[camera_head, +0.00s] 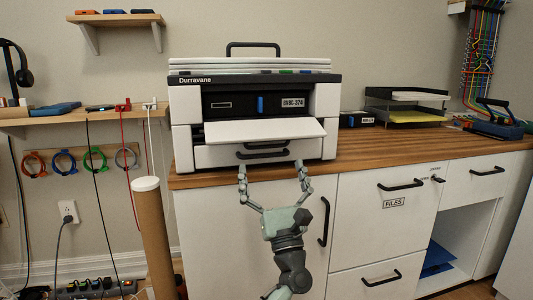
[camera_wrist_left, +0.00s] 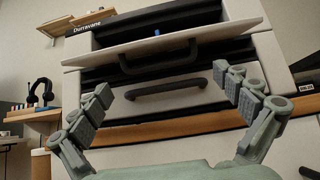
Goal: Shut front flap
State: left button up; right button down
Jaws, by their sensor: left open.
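The white and black printer (camera_head: 250,110) stands on the wooden counter. Its white front flap (camera_head: 262,131) is lowered and sticks out toward me, showing a dark recess with a blue tab (camera_head: 261,104). The flap also shows from below in the left wrist view (camera_wrist_left: 195,38), with a dark handle under its edge. Below it is a white drawer front with a black handle (camera_wrist_left: 168,88). My left gripper (camera_head: 271,172) is open and empty, with its two fingers spread in front of and below the flap, apart from it. My right gripper is in neither view.
The wooden counter (camera_head: 370,150) has a paper tray stack (camera_head: 405,106) to the right of the printer. Cabinet handles stick out below. A tall cardboard tube (camera_head: 154,235) stands on the left, near a side shelf with cables (camera_head: 80,116).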

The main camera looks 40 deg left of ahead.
aim_at(265, 136)
pick_arm(q)
jog(key=x, duration=0.3)
jog(key=shift+w+a+r, duration=0.15)
jog(key=shift+w+r, duration=0.05)
jog(key=shift+r, duration=0.15)
jog(key=c, duration=1.5)
